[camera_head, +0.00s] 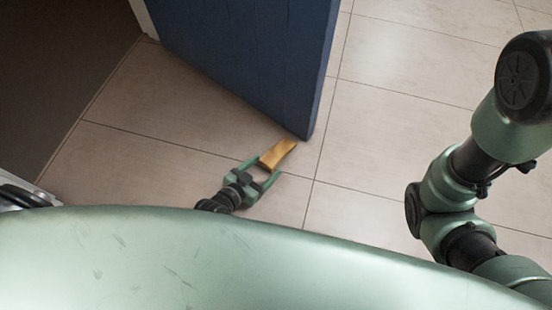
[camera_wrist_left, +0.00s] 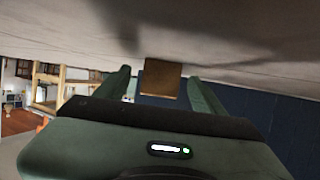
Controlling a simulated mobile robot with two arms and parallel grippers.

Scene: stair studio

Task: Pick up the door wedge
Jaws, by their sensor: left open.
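The door wedge (camera_head: 279,153) is a small yellow-brown wedge lying on the tiled floor near the bottom corner of the blue door (camera_head: 250,50). My left gripper (camera_head: 264,170) is open, low at the floor, with its two green fingers on either side of the wedge's near end. In the left wrist view the wedge (camera_wrist_left: 160,78) shows between the two spread fingers (camera_wrist_left: 160,88), with a gap on each side. I cannot tell whether either finger touches it. My right gripper is not in view.
The blue door stands open just beyond the wedge, its lower corner close to the wedge's far end. A dark doorway (camera_head: 55,60) lies at the left. The tiled floor (camera_head: 400,110) to the right of the door is clear.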

